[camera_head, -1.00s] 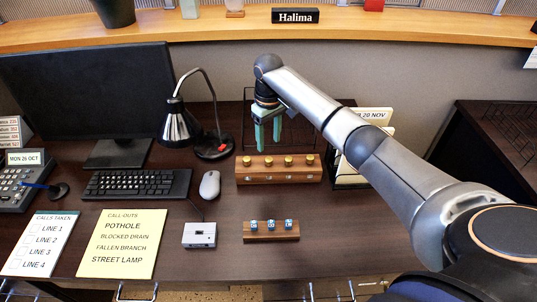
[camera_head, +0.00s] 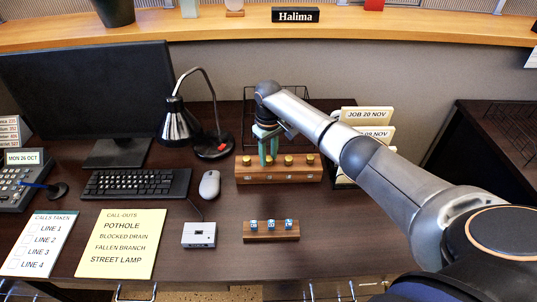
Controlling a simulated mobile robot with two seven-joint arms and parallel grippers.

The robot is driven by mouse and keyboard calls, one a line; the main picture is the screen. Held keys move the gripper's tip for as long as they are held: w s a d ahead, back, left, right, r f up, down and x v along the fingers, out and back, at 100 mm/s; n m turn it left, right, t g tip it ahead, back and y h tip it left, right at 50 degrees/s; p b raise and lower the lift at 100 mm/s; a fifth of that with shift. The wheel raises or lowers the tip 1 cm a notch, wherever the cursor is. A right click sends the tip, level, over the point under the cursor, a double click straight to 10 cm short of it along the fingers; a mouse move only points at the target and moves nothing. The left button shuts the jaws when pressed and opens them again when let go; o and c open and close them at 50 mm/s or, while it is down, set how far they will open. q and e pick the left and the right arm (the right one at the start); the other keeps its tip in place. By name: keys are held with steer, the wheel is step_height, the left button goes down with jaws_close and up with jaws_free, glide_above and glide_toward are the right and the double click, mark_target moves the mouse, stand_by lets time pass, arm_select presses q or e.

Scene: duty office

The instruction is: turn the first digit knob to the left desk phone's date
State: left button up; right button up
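The left desk phone (camera_head: 22,185) is at the left edge; its display (camera_head: 22,157) reads MON 26 OCT. A long wooden block (camera_head: 278,174) at the back of the desk bears several brass knobs in a row. The leftmost knob (camera_head: 247,160) is free. My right gripper (camera_head: 268,158) points down at the second knob from the left, with one green finger on each side of it. The fingers are close together and appear shut on that knob, which they mostly hide. My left gripper is out of view.
A small wooden block (camera_head: 270,231) with blue number cubes stands in front. A grey box (camera_head: 199,234), a mouse (camera_head: 209,184) and a keyboard (camera_head: 136,184) lie left of it. A lamp (camera_head: 180,125) and a card rack (camera_head: 366,115) flank the knobs.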

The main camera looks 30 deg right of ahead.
jaws_close()
stand_by(0.4)
